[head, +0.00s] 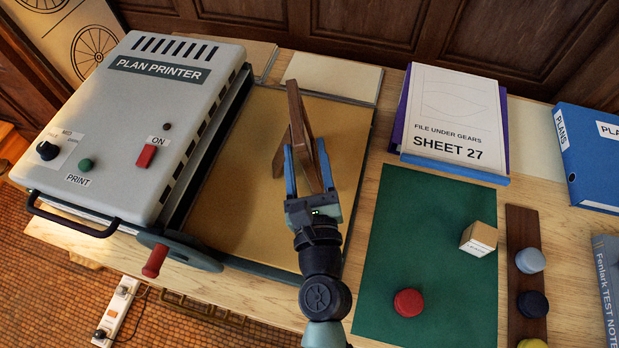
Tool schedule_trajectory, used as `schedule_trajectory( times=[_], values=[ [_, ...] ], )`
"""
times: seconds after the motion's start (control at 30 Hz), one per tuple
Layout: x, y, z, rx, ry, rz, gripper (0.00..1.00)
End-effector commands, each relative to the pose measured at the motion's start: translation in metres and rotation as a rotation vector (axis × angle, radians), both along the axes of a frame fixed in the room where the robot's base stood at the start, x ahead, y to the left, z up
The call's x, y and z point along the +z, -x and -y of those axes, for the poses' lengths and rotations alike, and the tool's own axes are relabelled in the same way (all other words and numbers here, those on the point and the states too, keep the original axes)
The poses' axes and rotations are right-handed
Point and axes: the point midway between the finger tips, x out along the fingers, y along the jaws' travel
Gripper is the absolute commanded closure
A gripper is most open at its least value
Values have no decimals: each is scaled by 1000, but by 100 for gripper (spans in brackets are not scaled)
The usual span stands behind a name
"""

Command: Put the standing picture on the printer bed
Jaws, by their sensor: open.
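The standing picture (297,108) is a dark wooden frame seen nearly edge-on, with a brown back leg (281,155) angled out to the left. It appears to stand on the tan printer bed (225,185), toward the bed's right side; its foot is partly hidden by my gripper. My gripper (307,158) reaches in from the front with its blue fingers open. One finger is on each side of the frame's near part. Whether either finger touches the wood is hard to tell. The picture's face cannot be seen.
The grey plan printer (140,120) stands left of the bed, with a red-handled crank (155,261) at its front. Right of the bed lie a green mat (400,250) with a red knob (408,303) and small block (479,239), and a Sheet 27 folder (452,115). The bed's left part is clear.

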Motion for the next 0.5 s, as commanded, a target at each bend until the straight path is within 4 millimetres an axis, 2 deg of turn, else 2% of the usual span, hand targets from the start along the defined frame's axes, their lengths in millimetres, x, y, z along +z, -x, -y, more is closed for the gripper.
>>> schedule_trajectory(
  times=[0.03, 0.2, 0.5],
  values=[
    [-3, 11, 1, 0, -1, -2, 45],
    [-3, 36, 3, 0, -1, -1, 45],
    [0, 53, 4, 0, 0, 0, 45]
  ],
)
